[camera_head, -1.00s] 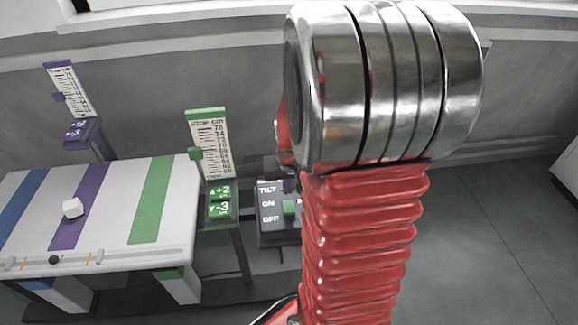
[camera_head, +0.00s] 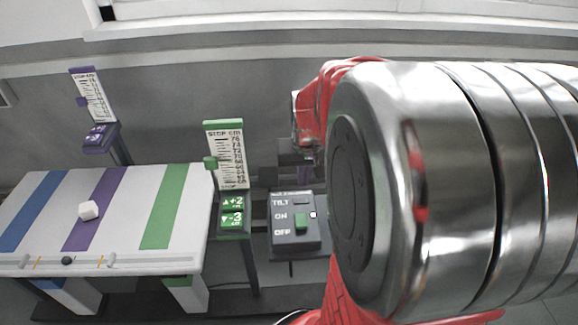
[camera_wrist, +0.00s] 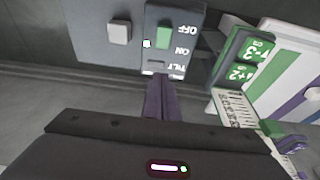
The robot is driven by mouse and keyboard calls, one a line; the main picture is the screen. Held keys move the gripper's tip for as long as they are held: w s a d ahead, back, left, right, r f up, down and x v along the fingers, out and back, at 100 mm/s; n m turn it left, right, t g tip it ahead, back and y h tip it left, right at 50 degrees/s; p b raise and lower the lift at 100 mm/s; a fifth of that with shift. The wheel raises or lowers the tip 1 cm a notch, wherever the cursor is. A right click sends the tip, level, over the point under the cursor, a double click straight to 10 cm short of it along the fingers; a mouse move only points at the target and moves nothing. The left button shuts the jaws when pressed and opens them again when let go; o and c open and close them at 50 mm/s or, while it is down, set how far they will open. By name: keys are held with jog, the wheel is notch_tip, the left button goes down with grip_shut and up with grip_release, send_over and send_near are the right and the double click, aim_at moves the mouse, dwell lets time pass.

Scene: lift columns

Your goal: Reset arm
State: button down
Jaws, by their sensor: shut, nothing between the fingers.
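My gripper (camera_wrist: 160,97) is shut and empty, its dark fingers together in the wrist view. It points toward the lower edge of the grey TILT box (camera_wrist: 168,70), apart from the green switch (camera_wrist: 163,40); I cannot tell whether the tips touch the box. In the head view the TILT box (camera_head: 290,243) stands right of the green column, and its green switch (camera_head: 302,221) sits beside the ON and OFF labels. My red arm with its large metal joint fills the right side, and the gripper there is mostly hidden behind it.
A grey wall closes the back.

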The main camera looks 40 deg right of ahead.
jog(key=shift+s, duration=0.1)
dwell(0.3)
jog(key=s+a+r+n+t, duration=0.1)
jog(key=s+a+r+n, duration=0.1)
jog(key=a, duration=0.6)
jog(key=s+a+r+n+t+y, duration=0.1)
jog(key=s+a+r+n, duration=0.1)
jog(key=a, duration=0.5)
jog(key=s+a+r+n+t, duration=0.1)
jog(key=s+a+r, duration=0.3)
jog(key=a, duration=0.4)
jog(key=shift+s+a+r+n+y, duration=0.15)
jog(key=shift+a+r+n+y, duration=0.2)
jog(key=shift+r+n, duration=0.5)
jog(key=c, duration=2.5)
grip_release()
jog(key=shift+f, duration=0.1)
